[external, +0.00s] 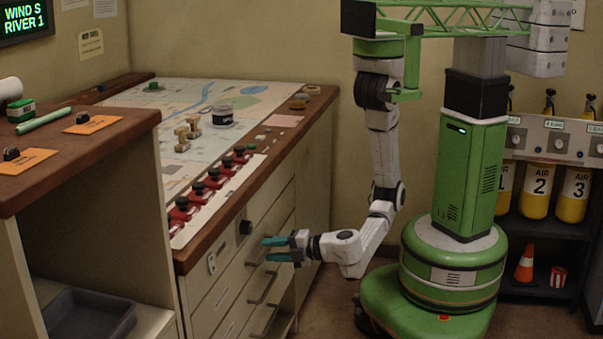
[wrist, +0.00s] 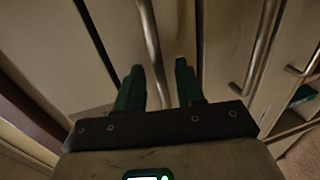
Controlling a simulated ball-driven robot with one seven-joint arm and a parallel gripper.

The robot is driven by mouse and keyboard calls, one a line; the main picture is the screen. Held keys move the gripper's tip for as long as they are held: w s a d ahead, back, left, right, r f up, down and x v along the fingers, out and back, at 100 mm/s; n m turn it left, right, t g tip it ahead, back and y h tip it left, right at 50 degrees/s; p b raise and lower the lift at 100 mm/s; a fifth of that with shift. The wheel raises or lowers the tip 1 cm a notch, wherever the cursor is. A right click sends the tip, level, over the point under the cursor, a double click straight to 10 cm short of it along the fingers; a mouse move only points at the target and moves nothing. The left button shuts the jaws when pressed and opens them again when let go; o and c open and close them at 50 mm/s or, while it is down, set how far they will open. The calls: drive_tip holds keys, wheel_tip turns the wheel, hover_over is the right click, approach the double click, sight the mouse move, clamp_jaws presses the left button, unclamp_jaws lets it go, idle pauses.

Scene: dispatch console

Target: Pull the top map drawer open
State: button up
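The map drawers (external: 228,291) are in the front of the map cabinet, under the table edge, each with a dark bar handle. The topmost bar handle (external: 256,263) is partly hidden by my gripper (external: 268,249) in the external view. My gripper has teal fingers, spread apart, pointing at the cabinet front. In the wrist view, a bar handle (wrist: 149,38) runs lengthwise through the gap between the fingertips (wrist: 158,68). Both fingers look clear of it; I cannot tell how deep it sits between them. The top drawer's front looks flush with the cabinet.
A black knob (external: 246,227) sticks out of the panel above the drawers. Lower handles (external: 264,288) hang below my gripper. A row of red stamps or switches (external: 198,190) lines the map table (external: 255,98). A wooden desk (external: 75,150) stands at the left.

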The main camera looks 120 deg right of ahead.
drive_tip(key=shift+w+d, duration=0.1)
drive_tip(key=shift+d, duration=0.05)
clamp_jaws()
idle(0.4)
